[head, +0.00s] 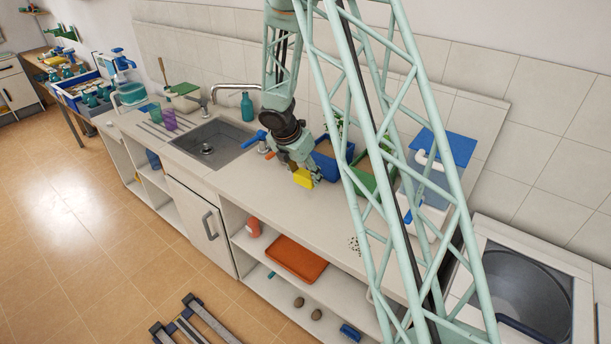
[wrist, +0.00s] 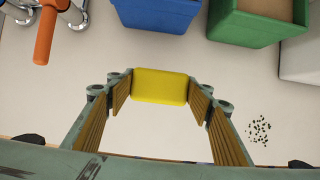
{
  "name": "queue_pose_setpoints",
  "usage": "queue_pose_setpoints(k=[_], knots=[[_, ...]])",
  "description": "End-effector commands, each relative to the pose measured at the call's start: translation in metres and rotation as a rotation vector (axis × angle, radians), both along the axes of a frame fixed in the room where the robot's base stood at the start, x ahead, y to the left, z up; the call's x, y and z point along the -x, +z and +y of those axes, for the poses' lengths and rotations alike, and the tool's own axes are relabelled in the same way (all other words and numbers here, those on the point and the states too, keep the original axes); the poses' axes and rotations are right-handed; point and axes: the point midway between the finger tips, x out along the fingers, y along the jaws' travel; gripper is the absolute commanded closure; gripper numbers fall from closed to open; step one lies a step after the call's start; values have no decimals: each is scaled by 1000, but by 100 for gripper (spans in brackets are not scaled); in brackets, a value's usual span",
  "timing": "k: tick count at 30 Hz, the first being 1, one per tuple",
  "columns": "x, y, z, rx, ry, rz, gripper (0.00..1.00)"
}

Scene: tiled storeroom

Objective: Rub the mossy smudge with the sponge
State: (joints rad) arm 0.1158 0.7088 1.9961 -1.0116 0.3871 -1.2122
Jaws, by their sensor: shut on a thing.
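My gripper (head: 306,174) is over the counter (head: 225,180), to the right of the sink, and is shut on a yellow sponge (head: 302,179). In the wrist view the sponge (wrist: 160,86) sits between the two fingertips. I cannot tell whether it touches the counter. A patch of small dark specks (wrist: 259,130) lies on the counter, right of the gripper and apart from the sponge. It also shows in the head view (head: 355,245), nearer the front edge. It is the only mark I see; its colour looks near black.
A blue bin (wrist: 155,14) and a green bin (wrist: 258,22) stand behind the gripper. An orange-handled tap fitting (wrist: 45,32) is at the left. The sink (head: 212,143) lies further left. Bare counter lies between the sponge and the specks.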

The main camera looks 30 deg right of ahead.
Motion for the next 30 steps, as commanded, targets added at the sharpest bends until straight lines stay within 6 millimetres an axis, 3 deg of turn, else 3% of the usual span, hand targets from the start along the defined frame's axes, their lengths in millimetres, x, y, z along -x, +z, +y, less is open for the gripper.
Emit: queue_pose_setpoints(k=[27,30], knots=[[1,-82,-3,0,-5,2,61],[-4,-76,-12,0,-5,0,62]])
